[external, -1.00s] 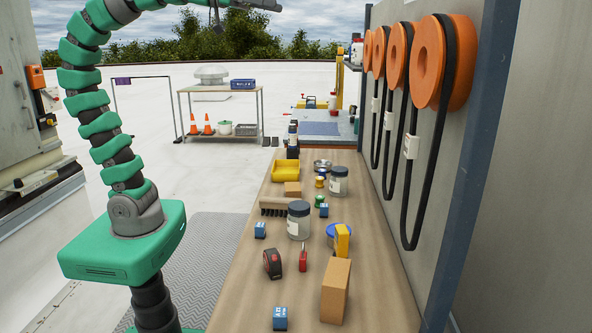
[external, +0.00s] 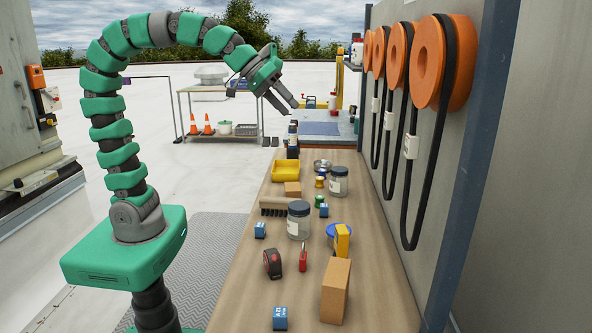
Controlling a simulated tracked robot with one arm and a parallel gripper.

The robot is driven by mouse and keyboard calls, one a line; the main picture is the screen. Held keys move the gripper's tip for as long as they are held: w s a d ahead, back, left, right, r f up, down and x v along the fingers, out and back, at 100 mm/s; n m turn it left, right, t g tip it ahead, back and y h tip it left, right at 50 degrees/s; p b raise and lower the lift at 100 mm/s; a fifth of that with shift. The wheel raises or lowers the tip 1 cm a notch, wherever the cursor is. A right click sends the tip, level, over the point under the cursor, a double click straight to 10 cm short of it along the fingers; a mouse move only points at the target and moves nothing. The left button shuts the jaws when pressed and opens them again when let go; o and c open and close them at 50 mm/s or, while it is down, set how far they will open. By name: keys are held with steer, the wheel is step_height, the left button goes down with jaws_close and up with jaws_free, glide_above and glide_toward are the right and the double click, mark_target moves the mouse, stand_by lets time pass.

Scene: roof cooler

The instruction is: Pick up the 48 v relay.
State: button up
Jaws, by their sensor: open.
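Three small blue blocks that look like relays are on the wooden bench. One (external: 280,318) is at the near end with white marking on its face. One (external: 260,230) is by the left edge, left of a grey-lidded jar. One (external: 323,210) is farther back, beside a green knob. The markings are too small to read, so I cannot tell which is the 48 v relay. My gripper (external: 290,109) is open and empty, high above the far part of the bench, pointing down and right. It is apart from all three blocks.
Near the blocks stand a cardboard box (external: 335,290), a tape measure (external: 272,263), a lidded jar (external: 298,220), a brush (external: 274,206) and a yellow bin (external: 285,171). Orange reels (external: 443,62) with hanging black belts line the wall on the right. The bench's near left part is clear.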

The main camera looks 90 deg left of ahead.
step_height(320, 180, down, 12)
steer(key=s+n+g+b, duration=0.1)
steer(key=s+n+g, duration=0.1)
steer(key=n+g, duration=0.2)
steer(key=n+g+b, duration=0.1)
steer(key=n+g, duration=0.4)
steer(key=n, duration=0.1)
glide_above(260, 225)
step_height(260, 225, down, 13)
step_height(260, 225, down, 13)
steer(key=shift+a+f+b, duration=0.1)
steer(key=shift+b, duration=0.55)
steer(key=shift+c, duration=0.3)
steer(key=c, duration=1)
